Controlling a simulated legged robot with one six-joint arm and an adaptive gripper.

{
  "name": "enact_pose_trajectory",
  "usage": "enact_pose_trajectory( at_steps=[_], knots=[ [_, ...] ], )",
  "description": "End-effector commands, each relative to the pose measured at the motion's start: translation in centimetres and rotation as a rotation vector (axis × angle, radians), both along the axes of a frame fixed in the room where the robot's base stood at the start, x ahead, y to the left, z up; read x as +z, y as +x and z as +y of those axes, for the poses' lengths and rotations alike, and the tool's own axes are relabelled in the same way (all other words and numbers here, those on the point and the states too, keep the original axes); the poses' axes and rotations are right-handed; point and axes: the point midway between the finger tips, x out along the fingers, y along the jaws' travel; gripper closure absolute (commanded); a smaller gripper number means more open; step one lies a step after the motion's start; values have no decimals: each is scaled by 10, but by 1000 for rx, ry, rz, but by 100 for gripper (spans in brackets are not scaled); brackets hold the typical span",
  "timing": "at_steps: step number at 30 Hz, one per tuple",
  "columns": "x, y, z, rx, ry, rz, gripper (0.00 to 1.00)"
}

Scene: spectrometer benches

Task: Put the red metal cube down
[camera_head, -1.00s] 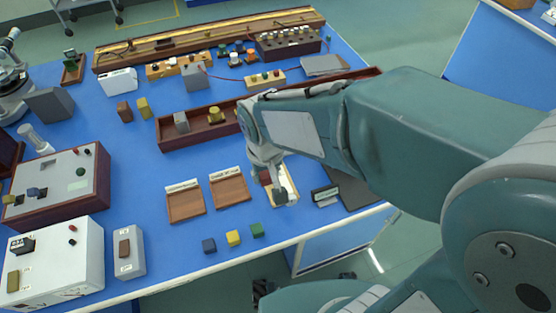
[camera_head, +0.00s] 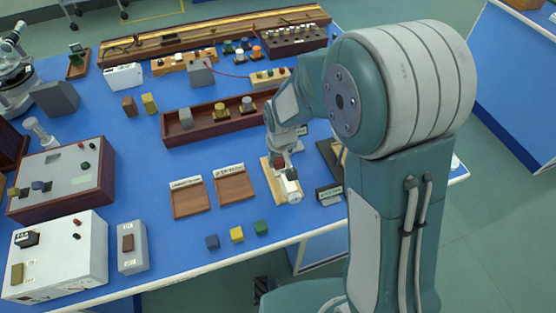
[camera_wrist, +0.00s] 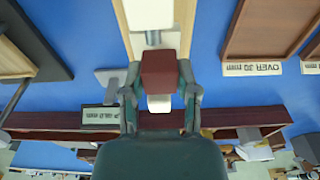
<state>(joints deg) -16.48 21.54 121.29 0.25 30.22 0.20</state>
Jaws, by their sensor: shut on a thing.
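The red metal cube (camera_wrist: 160,72) is dark red and sits between the fingertips of my gripper (camera_wrist: 160,85) in the wrist view. My gripper is shut on it. In the head view my gripper (camera_head: 282,162) is over the far part of a narrow wooden board (camera_head: 268,174), and the cube (camera_head: 277,162) shows only as a small dark red patch. A white block-like part (camera_wrist: 148,14) of the thing on the board lies just beyond the cube in the wrist view. I cannot tell whether the cube touches anything below it.
Two shallow wooden trays with labels (camera_head: 187,203) (camera_head: 236,187) lie left of the board. Blue (camera_head: 211,241), yellow (camera_head: 236,234) and green (camera_head: 261,228) cubes stand near the front edge. A long wooden trough (camera_head: 205,128) lies behind. A small sign (camera_head: 329,191) stands to the right.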

Motion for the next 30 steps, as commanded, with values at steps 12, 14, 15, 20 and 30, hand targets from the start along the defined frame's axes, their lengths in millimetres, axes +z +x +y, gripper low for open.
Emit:
enact_pose_trajectory(
  at_steps=[12,14,15,20,30],
  knots=[
    [-8,0,2,1,-2,-1,38],
    [-8,0,2,1,-2,-1,25],
    [-8,0,2,0,-2,-1,25],
    [-7,0,1,0,-2,-1,25],
    [13,-2,1,0,-1,-5,25]
  ],
)
